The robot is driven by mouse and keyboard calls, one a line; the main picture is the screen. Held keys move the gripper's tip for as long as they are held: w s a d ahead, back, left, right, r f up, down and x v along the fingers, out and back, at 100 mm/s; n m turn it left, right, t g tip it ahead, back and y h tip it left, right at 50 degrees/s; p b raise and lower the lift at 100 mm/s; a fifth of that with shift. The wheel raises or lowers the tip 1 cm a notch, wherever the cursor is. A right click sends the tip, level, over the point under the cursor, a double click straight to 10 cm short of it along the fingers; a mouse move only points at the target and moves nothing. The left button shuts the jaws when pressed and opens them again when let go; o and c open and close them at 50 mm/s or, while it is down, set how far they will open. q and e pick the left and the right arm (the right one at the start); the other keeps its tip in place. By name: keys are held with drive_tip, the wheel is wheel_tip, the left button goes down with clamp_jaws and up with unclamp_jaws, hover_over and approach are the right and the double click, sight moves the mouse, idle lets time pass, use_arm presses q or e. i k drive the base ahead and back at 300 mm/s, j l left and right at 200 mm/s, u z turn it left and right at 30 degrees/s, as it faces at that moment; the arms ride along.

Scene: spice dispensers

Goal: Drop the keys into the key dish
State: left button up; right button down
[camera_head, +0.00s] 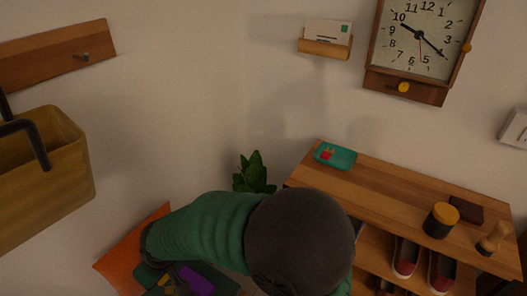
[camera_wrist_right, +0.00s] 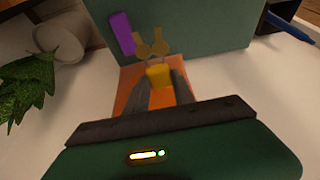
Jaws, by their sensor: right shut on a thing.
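My right gripper (camera_wrist_right: 164,88) is shut on the keys in the right wrist view. A yellow piece (camera_wrist_right: 158,75) sits between its dark fingertips. The brass-coloured keys (camera_wrist_right: 151,45) and a purple tag (camera_wrist_right: 121,33) lie just past the fingertips. In the head view my right arm reaches to the lower left, where the purple tag (camera_head: 198,280) shows near the bottom edge, beside an orange cushion (camera_head: 133,252). I cannot make out a key dish for certain in either view. My left gripper is not in view.
A wooden shelf (camera_head: 400,187) at the right holds a teal item (camera_head: 335,155), a yellow-lidded jar (camera_head: 440,220) and red shoes (camera_head: 406,257). A plant (camera_head: 253,173) stands in the corner. A mustard bag (camera_head: 45,180) hangs at the left. A clock (camera_head: 419,40) is on the wall.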

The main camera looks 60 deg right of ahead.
sight(341, 158)
drive_tip(key=z, duration=2.45)
